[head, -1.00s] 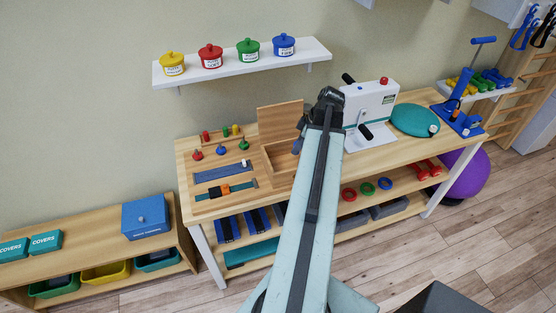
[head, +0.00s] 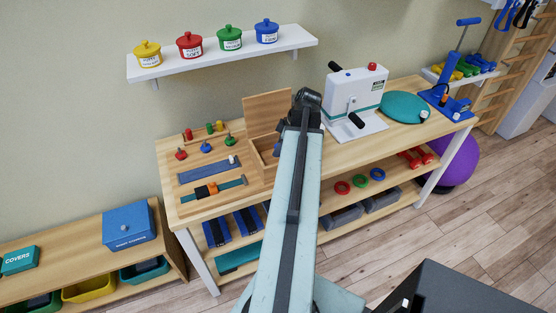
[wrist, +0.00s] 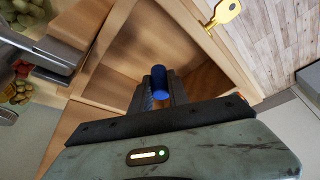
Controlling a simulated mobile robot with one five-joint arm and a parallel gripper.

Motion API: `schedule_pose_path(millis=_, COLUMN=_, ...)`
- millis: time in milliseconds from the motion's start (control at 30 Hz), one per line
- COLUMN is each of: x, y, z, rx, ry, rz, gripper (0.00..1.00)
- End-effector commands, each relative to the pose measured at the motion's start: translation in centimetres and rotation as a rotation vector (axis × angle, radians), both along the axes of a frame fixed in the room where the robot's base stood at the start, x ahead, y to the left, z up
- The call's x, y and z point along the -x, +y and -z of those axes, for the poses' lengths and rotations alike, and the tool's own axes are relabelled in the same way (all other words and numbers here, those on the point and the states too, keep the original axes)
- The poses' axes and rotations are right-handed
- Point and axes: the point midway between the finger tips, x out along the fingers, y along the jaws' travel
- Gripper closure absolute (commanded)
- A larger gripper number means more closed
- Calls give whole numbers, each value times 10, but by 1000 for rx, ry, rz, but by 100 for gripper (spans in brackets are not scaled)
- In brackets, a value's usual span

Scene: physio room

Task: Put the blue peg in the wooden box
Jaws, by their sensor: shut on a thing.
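The blue peg (wrist: 159,80) shows in the wrist view as a short, dark blue cylinder between the jaws of my gripper (wrist: 157,92). My gripper is shut on it. The wooden box (wrist: 235,52) lies around and beyond the peg in the wrist view, with its open inside facing the camera. I cannot tell whether the peg touches the box floor. In the head view the wooden box (head: 256,162) stands on the bench with its lid (head: 268,116) raised at the back. My arm hides the box's right part, and the peg cannot be made out there.
Left of the box are a board with coloured pegs (head: 206,147) and strap boards (head: 210,170). A white machine (head: 350,98) stands close on the right, beside a teal disc (head: 404,107). A wall shelf (head: 220,52) with several coloured pots is above. A yellow key shape (wrist: 226,12) shows near the box.

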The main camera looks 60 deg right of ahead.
Motion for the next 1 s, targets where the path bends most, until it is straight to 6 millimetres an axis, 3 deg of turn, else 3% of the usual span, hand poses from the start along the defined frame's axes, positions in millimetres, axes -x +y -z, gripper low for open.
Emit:
schedule_pose_path(millis=33, x=0, y=0, z=16, rx=0, ry=0, rz=0, gripper=100)
schedule_pose_path(millis=133, x=0, y=0, z=32, rx=0, ry=0, rz=1, gripper=100)
schedule_pose_path(millis=533, x=1, y=-1, z=34, rx=1, ry=0, rz=1, gripper=100)
schedule_pose_path(millis=567, x=1, y=-1, z=33, rx=1, ry=0, rz=1, gripper=74)
schedule_pose_path(millis=633, x=1, y=-1, z=32, rx=0, ry=0, rz=2, gripper=58)
schedule_pose_path(millis=1000, x=1, y=-1, z=29, rx=0, ry=0, rz=2, gripper=58)
